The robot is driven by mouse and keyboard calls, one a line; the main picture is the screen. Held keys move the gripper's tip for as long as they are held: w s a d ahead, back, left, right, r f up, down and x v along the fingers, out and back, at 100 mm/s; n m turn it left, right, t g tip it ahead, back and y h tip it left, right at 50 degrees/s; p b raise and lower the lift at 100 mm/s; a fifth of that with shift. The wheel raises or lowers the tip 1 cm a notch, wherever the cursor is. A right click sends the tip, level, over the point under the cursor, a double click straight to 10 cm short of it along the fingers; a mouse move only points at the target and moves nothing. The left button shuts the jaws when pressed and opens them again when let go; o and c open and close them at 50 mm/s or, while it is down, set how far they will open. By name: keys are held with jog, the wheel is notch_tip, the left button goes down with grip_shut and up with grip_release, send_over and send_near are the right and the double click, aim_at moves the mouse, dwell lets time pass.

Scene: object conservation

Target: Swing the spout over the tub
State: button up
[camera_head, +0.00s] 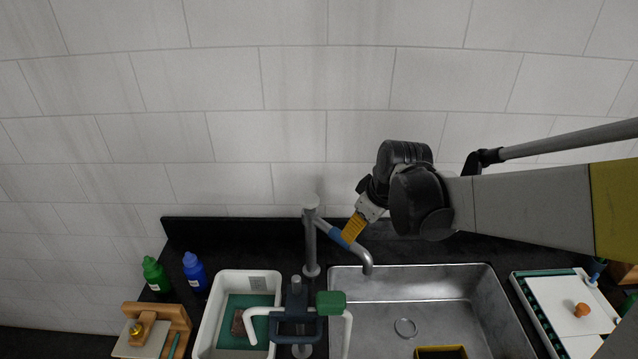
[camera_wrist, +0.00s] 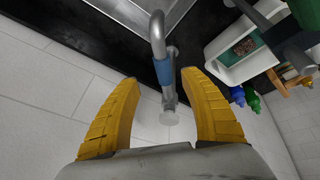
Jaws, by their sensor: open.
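A grey faucet (camera_head: 310,245) stands at the back of the counter between the tub and the sink. Its spout (camera_head: 364,252), with a blue band (camera_head: 339,237), points right, its bent end over the metal sink. The white tub (camera_head: 207,325) is left of the faucet and has a green bottom with a brown block on it. My gripper (camera_head: 350,232) reaches down from the right at the spout. In the wrist view, the open yellow fingers (camera_wrist: 160,82) lie either side of the spout and its blue band (camera_wrist: 163,71); contact cannot be told. The tub (camera_wrist: 222,68) shows at upper right.
The metal sink (camera_head: 480,285) holds a yellow-rimmed dark box (camera_head: 441,350). A fixture with white curved pipes and a green block (camera_head: 331,302) stands in front of the faucet. Green (camera_head: 155,273) and blue (camera_head: 195,273) bottles and a wooden stand (camera_head: 178,318) are left; a white board (camera_head: 565,305) is right.

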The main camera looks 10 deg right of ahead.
aim_at(341, 245)
jog(key=b+x, duration=0.1)
jog(key=x, duration=0.9)
jog(key=shift+s+a+b, duration=0.15)
jog(key=shift+s+b, duration=0.1)
jog(key=shift+b, duration=0.15)
grip_shut()
